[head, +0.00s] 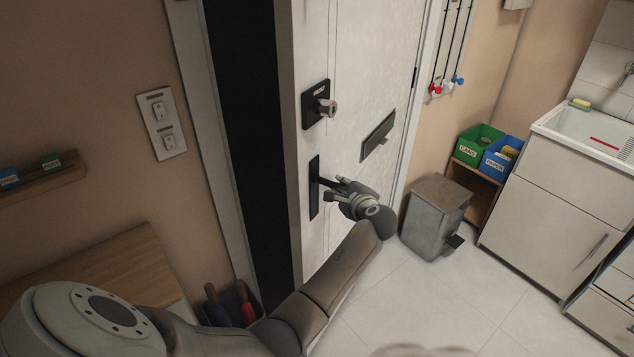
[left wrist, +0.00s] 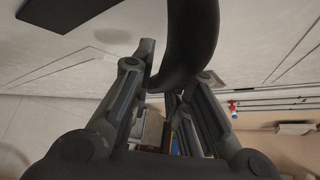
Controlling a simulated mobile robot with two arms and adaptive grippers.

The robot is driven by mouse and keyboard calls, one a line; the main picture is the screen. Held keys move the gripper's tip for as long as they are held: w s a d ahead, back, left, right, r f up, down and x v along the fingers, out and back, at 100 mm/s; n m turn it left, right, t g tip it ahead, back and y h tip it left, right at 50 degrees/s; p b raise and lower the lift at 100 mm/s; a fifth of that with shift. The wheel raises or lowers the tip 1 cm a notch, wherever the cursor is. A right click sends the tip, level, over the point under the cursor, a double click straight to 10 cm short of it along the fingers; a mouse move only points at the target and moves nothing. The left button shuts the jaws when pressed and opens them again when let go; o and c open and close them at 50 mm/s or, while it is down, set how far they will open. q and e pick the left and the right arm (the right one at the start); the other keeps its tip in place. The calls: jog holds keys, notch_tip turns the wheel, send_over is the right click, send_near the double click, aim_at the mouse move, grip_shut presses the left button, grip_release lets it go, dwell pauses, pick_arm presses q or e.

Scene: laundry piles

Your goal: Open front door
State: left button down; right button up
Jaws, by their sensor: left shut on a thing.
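The white front door (head: 352,65) stands partly open, with a dark gap (head: 248,100) between its free edge and the frame on the left. Its black handle plate (head: 314,187) carries a dark lever handle, which shows large in the left wrist view (left wrist: 188,40). My left gripper (head: 336,188) is shut on the handle, its fingers on either side of the lever. The fingers partly hide the lever in the head view. A lock with a round knob (head: 325,107) sits above the handle. My right gripper is in neither view.
A grey bin (head: 436,215) stands on the floor right of the door, beside a low shelf with green (head: 478,145) and blue (head: 500,157) boxes. A sink cabinet (head: 548,195) is at the right. The tiled floor (head: 420,300) before the door is clear.

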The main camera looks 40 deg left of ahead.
pick_arm(q)
jog(key=w+d, duration=0.1)
jog(key=d, duration=0.5)
jog(key=shift+w+d+f+b, duration=0.15)
jog(key=shift+d+b, duration=0.2)
jog(key=shift+d, duration=0.05)
jog(key=c, duration=1.9)
grip_release()
jog(key=shift+a, duration=0.1)
jog(key=o, duration=0.5)
jog(key=v, duration=0.8)
jog(key=shift+w, duration=0.15)
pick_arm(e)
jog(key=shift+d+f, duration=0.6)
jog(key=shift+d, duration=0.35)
